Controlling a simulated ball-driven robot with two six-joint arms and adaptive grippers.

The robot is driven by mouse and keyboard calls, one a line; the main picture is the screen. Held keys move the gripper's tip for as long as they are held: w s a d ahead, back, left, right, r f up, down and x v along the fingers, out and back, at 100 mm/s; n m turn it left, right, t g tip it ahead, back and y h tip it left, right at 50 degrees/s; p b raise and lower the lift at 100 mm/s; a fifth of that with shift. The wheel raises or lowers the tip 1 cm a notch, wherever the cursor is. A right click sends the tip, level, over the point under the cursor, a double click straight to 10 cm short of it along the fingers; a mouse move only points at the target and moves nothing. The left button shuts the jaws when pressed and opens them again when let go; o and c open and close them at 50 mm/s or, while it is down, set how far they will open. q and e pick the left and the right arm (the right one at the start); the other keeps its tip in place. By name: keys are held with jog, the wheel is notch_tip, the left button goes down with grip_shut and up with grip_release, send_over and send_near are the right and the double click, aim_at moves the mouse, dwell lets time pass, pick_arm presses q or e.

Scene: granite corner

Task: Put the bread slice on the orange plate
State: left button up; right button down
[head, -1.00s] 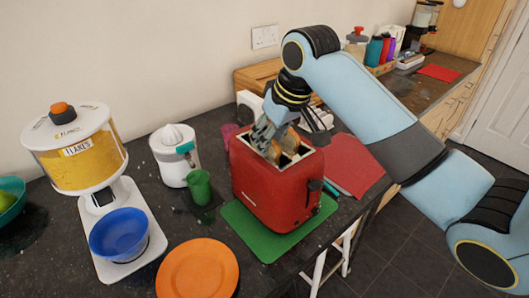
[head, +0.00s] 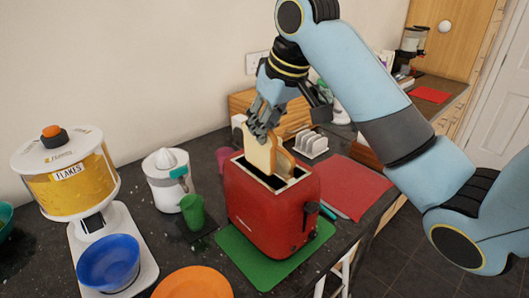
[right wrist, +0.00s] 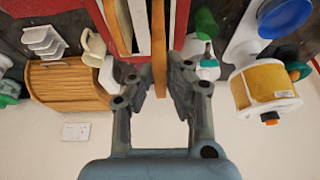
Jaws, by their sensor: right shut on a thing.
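A bread slice (head: 258,154) stands upright in my right gripper (head: 262,132), its lower edge at or just above a slot of the red toaster (head: 268,208). The right gripper is shut on the slice's top edge. In the right wrist view the slice (right wrist: 159,48) shows edge-on between the fingertips (right wrist: 160,78). A second slice (head: 285,162) sits in the other slot. The orange plate (head: 195,284) lies in front and left of the toaster, cut off by the bottom edge of the head view. My left gripper is not in view.
The toaster stands on a green mat (head: 232,246). A green cup (head: 193,210) and white juicer (head: 167,180) stand left of it; a blue bowl (head: 108,262) under the flakes dispenser (head: 68,178) is further left. A toast rack (head: 311,145) and red cloth (head: 352,185) lie right.

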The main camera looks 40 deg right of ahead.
jog(key=shift+r, duration=1.1)
